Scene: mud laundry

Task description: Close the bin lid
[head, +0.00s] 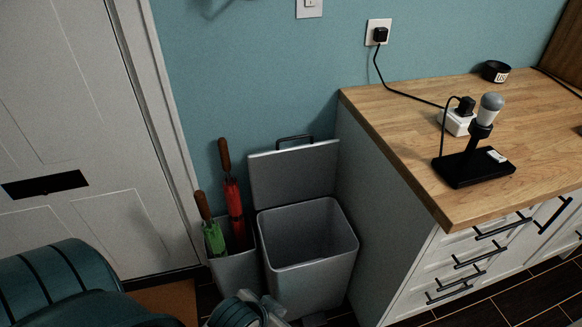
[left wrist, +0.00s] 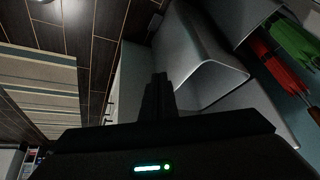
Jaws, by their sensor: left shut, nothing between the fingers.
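The grey bin (head: 310,277) stands on the floor between the umbrella stand and the counter. Its lid (head: 294,175) is open, tilted up at the back near the wall, with a dark handle (head: 295,138) on its top edge. The bin's inside looks empty. My left gripper (head: 262,303) is low in front of the bin at the bottom of the head view, partly cut off. In the left wrist view my left gripper (left wrist: 158,82) has its fingers shut and empty, with the bin (left wrist: 190,48) beyond them. My right gripper is in neither view.
A grey stand (head: 236,272) with a red umbrella (head: 235,205) and a green umbrella (head: 214,238) is left of the bin. A wood-topped counter (head: 410,110) with drawers is close on the right. A white door (head: 85,130) is at the left.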

